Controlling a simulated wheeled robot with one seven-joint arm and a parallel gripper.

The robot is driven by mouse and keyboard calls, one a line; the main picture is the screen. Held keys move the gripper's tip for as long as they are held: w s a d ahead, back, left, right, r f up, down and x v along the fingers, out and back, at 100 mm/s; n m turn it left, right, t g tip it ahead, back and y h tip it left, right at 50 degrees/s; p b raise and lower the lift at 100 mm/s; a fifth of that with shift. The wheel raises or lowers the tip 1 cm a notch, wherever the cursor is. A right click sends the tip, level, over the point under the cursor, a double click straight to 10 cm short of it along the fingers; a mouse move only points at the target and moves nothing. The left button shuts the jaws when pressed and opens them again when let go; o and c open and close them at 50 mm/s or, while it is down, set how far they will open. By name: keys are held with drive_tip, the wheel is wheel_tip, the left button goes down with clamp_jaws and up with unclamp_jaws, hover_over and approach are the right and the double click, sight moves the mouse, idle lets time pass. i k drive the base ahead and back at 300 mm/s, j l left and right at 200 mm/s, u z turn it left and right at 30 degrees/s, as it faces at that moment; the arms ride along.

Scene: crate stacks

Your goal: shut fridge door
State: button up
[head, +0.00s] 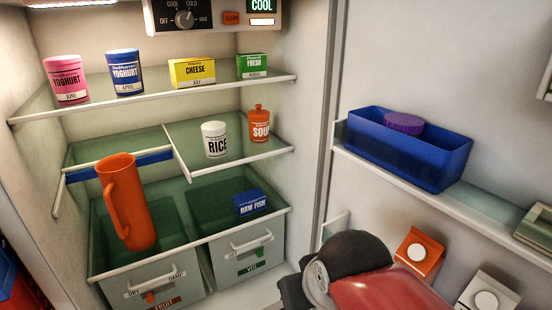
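The fridge door (380,85) stands open on the right of the head view, with its inner face and door shelves showing. The fridge interior (190,130) fills the left and middle, with glass shelves and two drawers at the bottom. Part of my red and black arm (370,285) shows at the lower middle, in front of the lower door area. My gripper's fingers do not show clearly, so its state is hidden.
A blue bin (440,165) with a purple round item (404,123) sits on the door shelf. Orange (418,250) and white (487,297) cartons stand lower on the door. An orange jug (127,205) and several food items stand on the fridge shelves.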

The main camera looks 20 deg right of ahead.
sight(481, 71)
drive_tip(key=k+l, duration=0.15)
drive_tip(key=k, duration=0.25)
drive_tip(key=k+l+u, duration=0.1)
drive_tip(key=k, duration=0.25)
drive_tip(key=k+l+u, duration=0.3)
drive_tip(key=k+l, duration=0.25)
drive_tip(key=k+l+u, duration=0.35)
drive_tip(key=k+l, duration=0.25)
drive_tip(key=l+u, duration=0.15)
drive_tip(key=l, duration=0.4)
drive_tip(key=k+l+u, duration=0.2)
drive_tip(key=l, duration=0.3)
drive_tip(key=l+u, duration=0.15)
drive_tip(key=l, duration=0.4)
drive_tip(key=k+l+u, duration=0.1)
drive_tip(key=l, duration=0.45)
drive_tip(key=k+l+u, duration=0.1)
drive_tip(key=l, duration=0.45)
drive_tip(key=k+j+u, duration=0.2)
drive_tip(key=k+j, duration=0.1)
drive_tip(key=k, duration=0.1)
